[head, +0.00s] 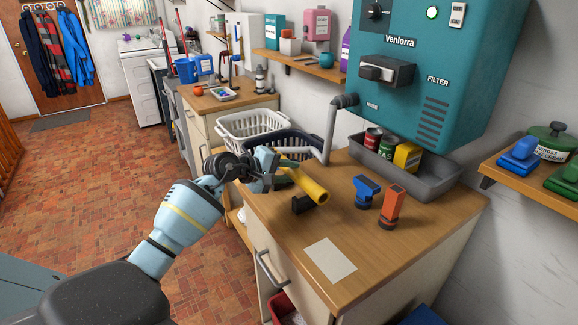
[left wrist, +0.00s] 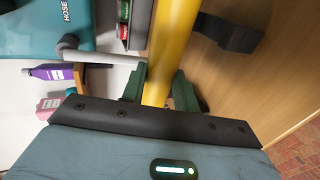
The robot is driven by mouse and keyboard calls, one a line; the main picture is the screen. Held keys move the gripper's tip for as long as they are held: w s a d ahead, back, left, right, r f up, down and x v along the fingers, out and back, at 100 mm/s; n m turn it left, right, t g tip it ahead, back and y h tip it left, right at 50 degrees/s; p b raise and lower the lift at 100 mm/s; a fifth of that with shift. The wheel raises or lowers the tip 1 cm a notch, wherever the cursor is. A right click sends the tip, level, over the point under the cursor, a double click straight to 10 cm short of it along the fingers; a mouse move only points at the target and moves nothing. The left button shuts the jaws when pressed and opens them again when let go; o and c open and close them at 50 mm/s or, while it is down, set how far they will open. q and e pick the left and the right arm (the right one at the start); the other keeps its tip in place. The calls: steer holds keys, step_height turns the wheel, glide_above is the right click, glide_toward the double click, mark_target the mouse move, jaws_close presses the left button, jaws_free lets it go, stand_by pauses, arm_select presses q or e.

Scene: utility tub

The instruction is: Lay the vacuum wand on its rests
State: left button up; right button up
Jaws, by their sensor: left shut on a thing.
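The yellow vacuum wand (head: 309,187) is at the left end of the wooden counter, its open end towards the counter's middle. My left gripper (head: 272,171) is shut on it; in the left wrist view the wand (left wrist: 171,45) runs between the two green fingers (left wrist: 159,91). A black block (head: 302,204), apparently a rest, stands on the counter beside the wand's near side. A black block also shows right of the wand in the left wrist view (left wrist: 228,33). Whether the wand touches a rest I cannot tell. The wand's far part is hidden behind my gripper. My right gripper is out of view.
A blue nozzle (head: 365,192) and an orange nozzle (head: 391,206) stand on the counter right of the wand. A grey pipe (head: 331,130) comes down from the teal vacuum unit (head: 437,70). A grey tray (head: 430,178) of cans is behind. A paper sheet (head: 330,260) lies in front.

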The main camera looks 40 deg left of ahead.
arm_select(q)
steer(key=shift+f+b, duration=0.4)
steer(key=shift+f, duration=1.1)
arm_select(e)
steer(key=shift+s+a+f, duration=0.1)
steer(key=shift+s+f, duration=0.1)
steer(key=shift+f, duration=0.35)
arm_select(q)
steer(key=o, duration=1)
steer(key=shift+o, duration=0.2)
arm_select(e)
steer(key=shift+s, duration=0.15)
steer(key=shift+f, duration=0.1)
arm_select(q)
steer(key=shift+s+a, duration=0.1)
steer(key=shift+s, duration=0.05)
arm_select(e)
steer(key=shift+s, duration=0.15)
